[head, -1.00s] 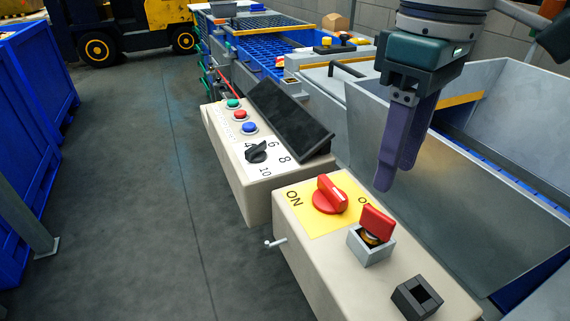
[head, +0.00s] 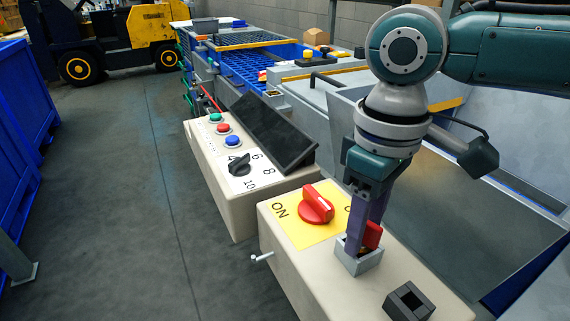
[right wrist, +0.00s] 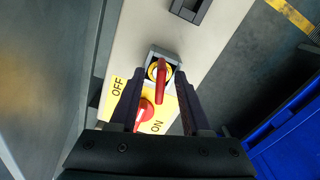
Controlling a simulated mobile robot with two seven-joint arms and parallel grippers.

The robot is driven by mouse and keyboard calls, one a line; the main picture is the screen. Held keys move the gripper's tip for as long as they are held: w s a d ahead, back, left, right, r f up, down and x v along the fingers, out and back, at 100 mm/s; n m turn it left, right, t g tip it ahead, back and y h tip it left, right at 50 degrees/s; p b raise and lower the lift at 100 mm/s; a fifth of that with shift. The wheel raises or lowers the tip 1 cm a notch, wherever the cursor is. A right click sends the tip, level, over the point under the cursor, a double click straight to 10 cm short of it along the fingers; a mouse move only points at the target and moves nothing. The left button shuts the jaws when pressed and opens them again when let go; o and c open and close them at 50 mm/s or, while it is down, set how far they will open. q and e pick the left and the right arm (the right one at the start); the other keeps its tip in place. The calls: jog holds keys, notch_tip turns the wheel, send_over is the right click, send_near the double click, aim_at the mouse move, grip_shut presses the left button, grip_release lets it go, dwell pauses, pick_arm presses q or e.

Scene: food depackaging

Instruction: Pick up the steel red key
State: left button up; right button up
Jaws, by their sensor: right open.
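The red key (head: 373,235) stands upright in a grey square holder (head: 359,260) on the beige control box. In the right wrist view the key (right wrist: 161,82) lies between the two fingers, over the yellow and grey holder (right wrist: 151,56). My right gripper (head: 362,245) is open and lowered around the key, its purple fingers on either side. The fingers partly hide the key in the head view. In the right wrist view the open fingers (right wrist: 160,90) show a gap on both sides of the key. My left gripper is out of view.
A red rotary switch (head: 316,204) on a yellow ON/OFF plate sits close beside the holder. An empty dark square holder (head: 409,302) is nearer on the same box. A second panel with buttons and a black screen (head: 262,133) stands behind.

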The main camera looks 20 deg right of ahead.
grip_shut()
jog(key=shift+r, duration=0.15)
dwell(0.4)
